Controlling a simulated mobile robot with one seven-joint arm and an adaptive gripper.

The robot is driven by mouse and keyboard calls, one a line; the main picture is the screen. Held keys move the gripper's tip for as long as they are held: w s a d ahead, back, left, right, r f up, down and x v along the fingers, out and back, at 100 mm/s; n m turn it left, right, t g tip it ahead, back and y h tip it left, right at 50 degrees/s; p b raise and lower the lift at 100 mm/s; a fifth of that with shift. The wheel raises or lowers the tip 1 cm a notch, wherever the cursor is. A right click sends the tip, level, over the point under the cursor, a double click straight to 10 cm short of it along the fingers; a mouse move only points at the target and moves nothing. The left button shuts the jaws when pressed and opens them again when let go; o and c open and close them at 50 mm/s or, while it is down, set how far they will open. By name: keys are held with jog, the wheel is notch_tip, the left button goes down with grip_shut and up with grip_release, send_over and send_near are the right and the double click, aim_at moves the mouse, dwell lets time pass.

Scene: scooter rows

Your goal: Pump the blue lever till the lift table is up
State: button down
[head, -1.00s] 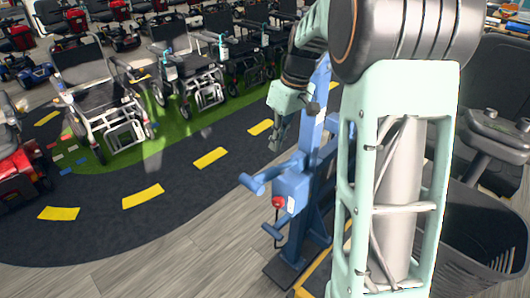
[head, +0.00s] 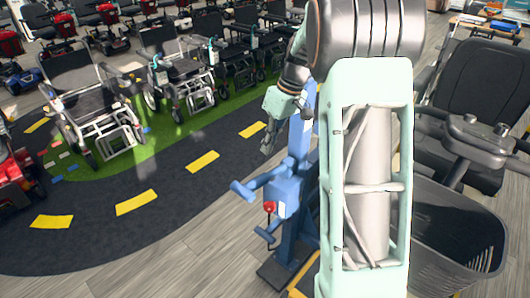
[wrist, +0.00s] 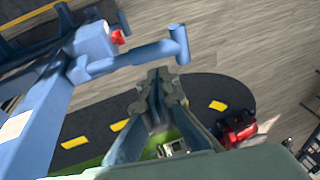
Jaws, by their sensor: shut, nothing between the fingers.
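The blue lever (head: 262,182) sticks out to the left from a blue housing (head: 286,195) on a blue post (head: 302,140), and ends in a crossbar handle. In the wrist view the lever (wrist: 130,57) runs across the top, with its handle (wrist: 180,45) just beyond the fingertips. My gripper (head: 267,149) is shut and empty, above the handle and apart from it in the head view. In the wrist view my gripper (wrist: 161,76) shows its fingertips together. The lift table itself is mostly hidden behind my arm; I cannot tell its height.
A red button (head: 270,207) sits on the housing. A yellow-edged base (head: 304,276) lies by the post's foot. A scooter with a black basket (head: 455,240) stands close on the right. Wheelchairs (head: 95,110) line the green strip at the back left. The dark floor lane (head: 100,225) is clear.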

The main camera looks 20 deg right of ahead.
aim_at(254, 182)
jog(key=p+x, duration=0.1)
jog(key=x, duration=1.1)
jog(key=shift+f, duration=0.1)
